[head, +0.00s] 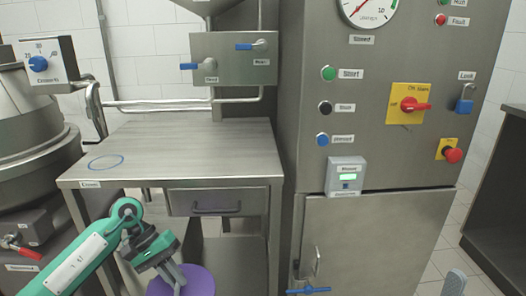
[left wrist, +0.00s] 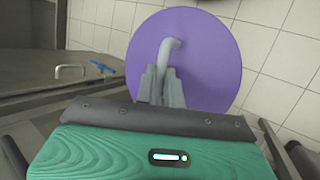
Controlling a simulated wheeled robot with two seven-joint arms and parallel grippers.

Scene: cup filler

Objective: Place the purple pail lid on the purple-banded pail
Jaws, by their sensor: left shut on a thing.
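My left gripper (head: 176,278) is in the lower left of the head view, in front of the steel table. It is shut on the grey handle of the purple pail lid (head: 202,283), which is cut off by the bottom edge. In the left wrist view the purple lid (left wrist: 215,62) shows as a round disc with a bent grey handle (left wrist: 168,50), held between the fingers of the gripper (left wrist: 162,82). The purple-banded pail is not visible in either view.
A steel table (head: 190,146) with a blue ring mark (head: 106,162) and a drawer (head: 218,201) stands behind the gripper. Its top is bare. A tall control cabinet (head: 380,150) stands to the right, and a large steel vessel (head: 30,120) to the left.

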